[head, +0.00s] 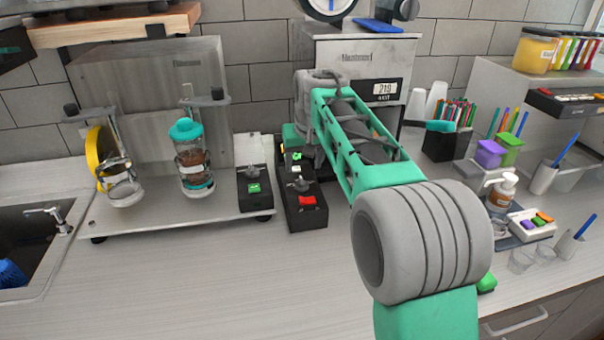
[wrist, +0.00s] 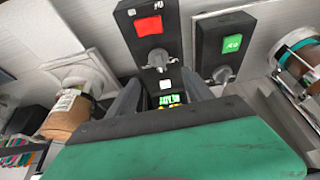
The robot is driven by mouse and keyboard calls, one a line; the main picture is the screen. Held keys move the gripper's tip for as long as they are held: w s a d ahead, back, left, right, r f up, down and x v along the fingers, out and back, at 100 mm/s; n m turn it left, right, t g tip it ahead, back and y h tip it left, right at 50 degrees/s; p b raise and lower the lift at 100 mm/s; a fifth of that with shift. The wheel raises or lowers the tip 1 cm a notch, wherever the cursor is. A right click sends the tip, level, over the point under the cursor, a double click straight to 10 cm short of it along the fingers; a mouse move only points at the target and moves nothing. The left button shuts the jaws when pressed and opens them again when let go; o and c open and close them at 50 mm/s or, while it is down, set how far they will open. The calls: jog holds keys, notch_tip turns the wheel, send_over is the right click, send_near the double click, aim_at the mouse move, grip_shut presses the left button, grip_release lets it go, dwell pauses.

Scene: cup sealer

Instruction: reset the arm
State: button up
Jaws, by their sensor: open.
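My gripper (wrist: 162,88) shows in the wrist view with two dark fingers apart and nothing between them. The fingers are over the far end of a black control box (head: 306,214), near a lit green display (wrist: 169,99). I cannot tell whether they touch the box. The box has a red button, which also shows in the wrist view (wrist: 148,26), and a grey knob. In the head view my green and grey arm reaches forward and mostly hides the gripper.
Left of the box stands a second black box with a green button (head: 254,188). A clear cup with teal lid (head: 187,130) is in the sealer stand (head: 150,215). A pen holder (head: 447,144) and pump bottle (head: 502,193) stand right.

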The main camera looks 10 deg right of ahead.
jog(key=shift+s+r, duration=0.1)
jog(key=shift+r, duration=0.1)
jog(key=shift+g, duration=0.5)
jog(key=s+f, duration=0.3)
jog(key=s, duration=0.6)
jog(key=s+f, duration=0.4)
jog(key=s, duration=0.6)
jog(key=s+f, duration=0.4)
jog(key=s, duration=0.6)
jog(key=shift+a+f, duration=0.15)
jog(key=shift+s+f, duration=0.3)
